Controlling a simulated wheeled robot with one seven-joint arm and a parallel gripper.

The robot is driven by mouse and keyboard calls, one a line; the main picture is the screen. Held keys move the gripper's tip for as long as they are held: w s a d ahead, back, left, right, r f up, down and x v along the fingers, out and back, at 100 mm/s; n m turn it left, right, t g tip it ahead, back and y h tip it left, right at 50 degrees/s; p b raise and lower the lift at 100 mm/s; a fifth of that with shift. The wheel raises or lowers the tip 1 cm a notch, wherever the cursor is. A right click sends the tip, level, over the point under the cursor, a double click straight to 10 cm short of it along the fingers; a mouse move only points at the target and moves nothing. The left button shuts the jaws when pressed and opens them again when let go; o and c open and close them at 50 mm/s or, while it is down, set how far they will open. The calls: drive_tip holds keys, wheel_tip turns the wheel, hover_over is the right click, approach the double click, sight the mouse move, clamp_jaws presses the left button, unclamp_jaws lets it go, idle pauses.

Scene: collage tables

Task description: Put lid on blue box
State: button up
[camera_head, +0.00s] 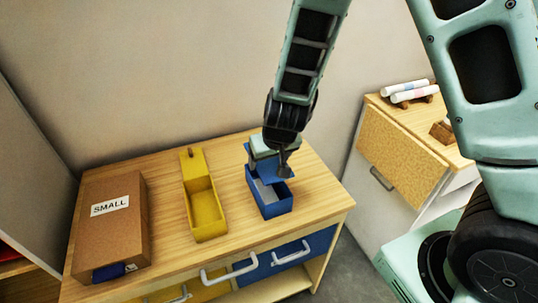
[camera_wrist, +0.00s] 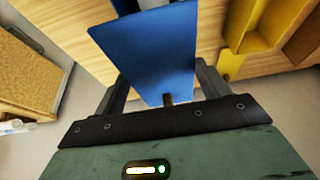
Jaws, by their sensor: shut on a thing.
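The blue box (camera_head: 272,207) is an open, rectangular box near the right end of the wooden table. A flat blue lid (camera_head: 262,173) hangs tilted above it, partly hidden by my gripper. My gripper (camera_head: 284,165) is shut on the lid and holds it over the back part of the box. In the wrist view the lid (camera_wrist: 150,50) spreads out flat beyond the fingers of my gripper (camera_wrist: 167,92), its small tab at the near end between them. The lid covers the blue box in that view. In the head view I cannot tell whether the lid touches the box.
A yellow open box (camera_head: 204,208) stands left of the blue box. A brown box labelled SMALL (camera_head: 112,225) is at the table's left. Drawers (camera_head: 291,255) with handles are in the table's front. A second cabinet (camera_head: 397,165) with white rolls (camera_head: 407,92) stands at right.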

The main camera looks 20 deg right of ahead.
drive_tip(key=shift+f+b, duration=2.95)
drive_tip(key=shift+f, duration=0.2)
drive_tip(key=shift+s+f+b, duration=0.25)
drive_tip(key=shift+f+b, duration=0.2)
drive_tip(key=shift+f, duration=0.4)
drive_tip(key=o, duration=0.9)
drive_tip(key=shift+s, duration=0.1)
drive_tip(key=shift+o, duration=0.6)
drive_tip(key=shift+f, duration=0.2)
drive_tip(key=shift+w, duration=0.3)
drive_tip(key=shift+r+p, duration=0.3)
drive_tip(key=shift+r, duration=0.15)
drive_tip(key=shift+w+r+p, duration=0.1)
drive_tip(key=shift+r+p, duration=3.35)
